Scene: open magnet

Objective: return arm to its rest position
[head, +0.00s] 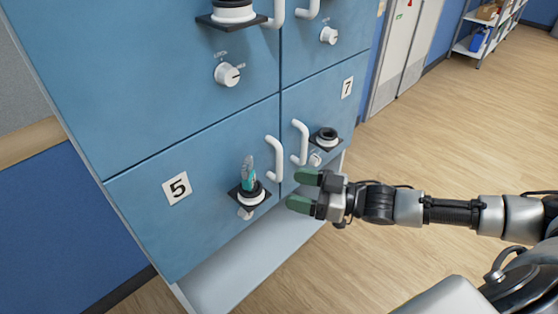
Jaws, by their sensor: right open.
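My right arm (450,211) comes in from the right edge and reaches level toward the blue cabinet (120,110). My right gripper (302,190) is open, with its two green fingertips apart and nothing between them. It is just in front of the lower doors, right of the white handle (273,160) on door 5. A teal and grey tool (248,175) stands upright in the ring holder (250,196) on door 5. My left gripper is not in view.
Door 7 has a white handle (299,143) and an empty-looking ring holder (325,136) close to my gripper. A white rotary knob (227,74) sits on an upper door. The wood floor (420,130) to the right is clear. Shelves (487,28) stand far back.

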